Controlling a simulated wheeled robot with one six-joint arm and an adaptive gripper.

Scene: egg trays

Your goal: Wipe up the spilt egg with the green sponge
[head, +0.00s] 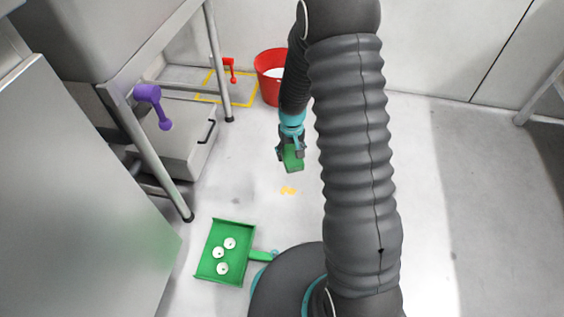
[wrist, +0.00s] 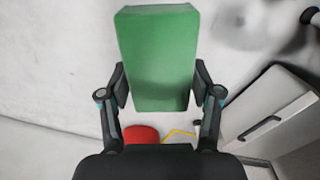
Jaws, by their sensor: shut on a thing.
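The green sponge (head: 293,159) is held in my gripper (head: 291,148), above the floor. In the wrist view the sponge (wrist: 158,60) sits between the two fingers of my gripper (wrist: 159,88), which are shut on its sides. The spilt egg (head: 288,190) is a small yellow patch on the pale floor, just below the sponge in the head view. The sponge appears apart from the patch, though its exact height is hard to tell. In the wrist view I see no egg.
A green dustpan (head: 247,225) with several white round pieces lies on the floor at lower left. A red bucket (head: 268,88) stands behind. Floor around the egg is clear.

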